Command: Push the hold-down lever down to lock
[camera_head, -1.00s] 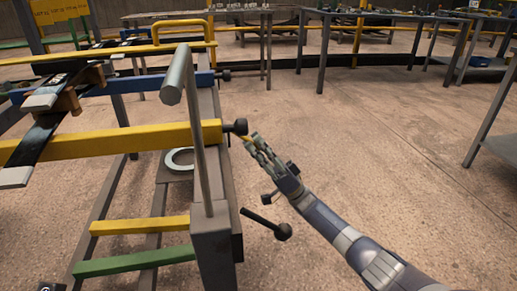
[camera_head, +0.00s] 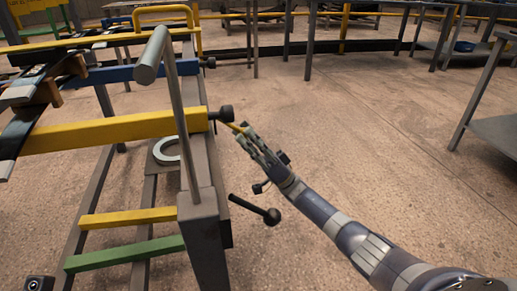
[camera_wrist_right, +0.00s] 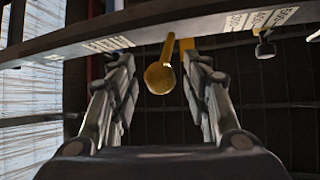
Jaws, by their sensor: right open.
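My right gripper (camera_head: 246,138) is at the right side of the spring rack, with its fingertips beside the end of a yellow rod (camera_head: 235,128). In the right wrist view, a yellow rod with a rounded end (camera_wrist_right: 160,78) shows between the two spread fingers (camera_wrist_right: 160,92), with gaps on both sides. I cannot tell if this rod is the hold-down lever. A black lever with a ball knob (camera_head: 271,216) sticks out from the rack's post, below and apart from the gripper. A grey upright bar with a thick cross-handle (camera_head: 152,56) stands on the post. My left gripper is not seen.
The rack carries a yellow beam (camera_head: 115,131) with a black end knob (camera_head: 226,113) close to my fingertips, and a blue beam (camera_head: 120,73) behind. A grey ring (camera_head: 166,151) lies lower. The floor (camera_head: 380,150) to the right is open.

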